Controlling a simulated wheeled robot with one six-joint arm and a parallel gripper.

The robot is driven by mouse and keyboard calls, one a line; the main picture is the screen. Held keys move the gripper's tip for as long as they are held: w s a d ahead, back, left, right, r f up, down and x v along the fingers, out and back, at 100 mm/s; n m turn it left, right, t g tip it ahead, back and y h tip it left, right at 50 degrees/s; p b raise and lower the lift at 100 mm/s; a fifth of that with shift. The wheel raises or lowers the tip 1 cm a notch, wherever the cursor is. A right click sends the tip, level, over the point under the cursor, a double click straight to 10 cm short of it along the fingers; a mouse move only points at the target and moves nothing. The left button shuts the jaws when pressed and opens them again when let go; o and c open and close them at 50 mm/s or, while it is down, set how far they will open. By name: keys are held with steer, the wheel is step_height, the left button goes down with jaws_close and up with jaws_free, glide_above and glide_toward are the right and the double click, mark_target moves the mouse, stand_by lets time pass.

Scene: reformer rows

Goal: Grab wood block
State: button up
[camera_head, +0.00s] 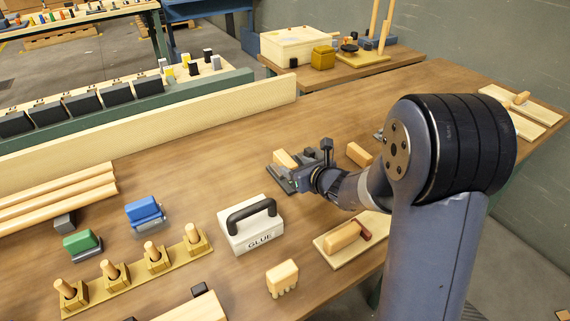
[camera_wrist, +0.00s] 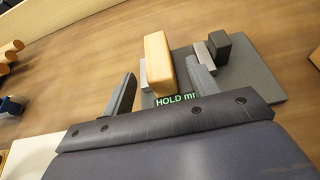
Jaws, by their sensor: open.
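A light wood block (camera_head: 284,158) stands at the middle of the bench. In the wrist view the block (camera_wrist: 157,52) rises from a grey plate (camera_wrist: 262,82) with green lettering starting "HOLD", partly hidden. My gripper (camera_wrist: 161,72) is open, one finger on each side of the block. The right finger is close to the block's side; a wider gap shows on the left. I cannot tell whether either finger touches it. In the head view my gripper (camera_head: 296,174) is beside the block and partly hides the plate.
Dark and grey small blocks (camera_wrist: 216,48) stand on the plate right of the right finger. Another wood block (camera_head: 360,154) lies to the right. A white GLUE box (camera_head: 252,232) with a black handle stands nearer, and a pegged wood rail (camera_head: 131,274) lies front left. Bare bench surrounds the plate's far side.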

mark_target(288, 161)
steer(key=shift+r+p+x, duration=0.15)
steer(key=shift+p+x, duration=0.1)
steer(key=shift+x, duration=1.2)
steer(key=shift+r+p+x, duration=0.1)
steer(key=shift+p+x, duration=0.1)
steer(key=shift+x, duration=1.2)
steer(key=shift+a, duration=0.2)
